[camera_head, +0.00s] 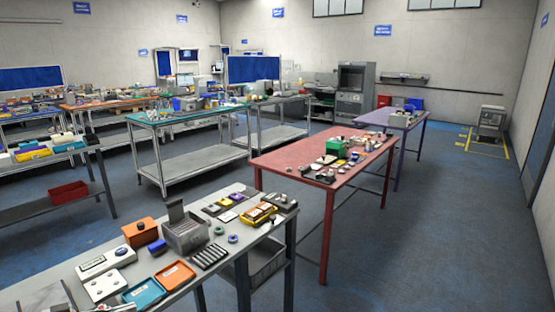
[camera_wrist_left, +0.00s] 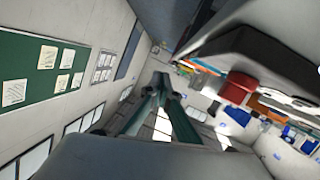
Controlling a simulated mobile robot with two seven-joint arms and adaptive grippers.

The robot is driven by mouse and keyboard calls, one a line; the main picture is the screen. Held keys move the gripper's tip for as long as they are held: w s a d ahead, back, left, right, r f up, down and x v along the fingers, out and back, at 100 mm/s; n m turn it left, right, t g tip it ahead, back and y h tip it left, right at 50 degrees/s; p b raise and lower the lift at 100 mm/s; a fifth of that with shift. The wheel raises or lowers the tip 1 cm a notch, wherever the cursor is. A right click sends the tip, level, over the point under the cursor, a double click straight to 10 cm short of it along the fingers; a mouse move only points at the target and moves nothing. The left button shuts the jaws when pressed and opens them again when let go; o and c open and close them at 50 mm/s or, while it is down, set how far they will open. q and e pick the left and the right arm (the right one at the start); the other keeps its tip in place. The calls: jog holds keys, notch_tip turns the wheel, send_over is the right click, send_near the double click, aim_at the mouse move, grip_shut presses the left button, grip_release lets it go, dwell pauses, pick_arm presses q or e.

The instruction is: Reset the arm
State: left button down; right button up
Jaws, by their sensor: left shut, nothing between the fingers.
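My left gripper (camera_wrist_left: 160,84) shows in the left wrist view. Its two fingers run up from the bottom and meet at the tips, shut with nothing between them. It points into open room, and no object touches it. In the head view I cannot make out either gripper clearly. My right gripper is in neither view.
A grey table (camera_head: 217,268) nearby at lower left carries an orange box (camera_head: 140,232), a teal tray (camera_head: 144,293), an orange tray (camera_head: 174,275) and a grey holder (camera_head: 185,233). A red table (camera_head: 283,163) stands behind it. The blue floor (camera_head: 420,230) at right is clear.

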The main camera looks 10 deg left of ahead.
pick_arm(q)
jog(key=s+d+f+y, duration=0.3)
jog(key=s+d+f, duration=0.3)
jog(key=d+f, duration=0.6)
jog(key=s+d+f+g+y, duration=0.1)
jog(key=s+d+f+y, duration=0.3)
jog(key=d+f, duration=0.8)
jog(key=shift+s+d+n+g, duration=0.3)
jog(key=shift+s+d+n, duration=0.15)
jog(key=shift+s, duration=0.75)
jog(key=shift+f, duration=0.1)
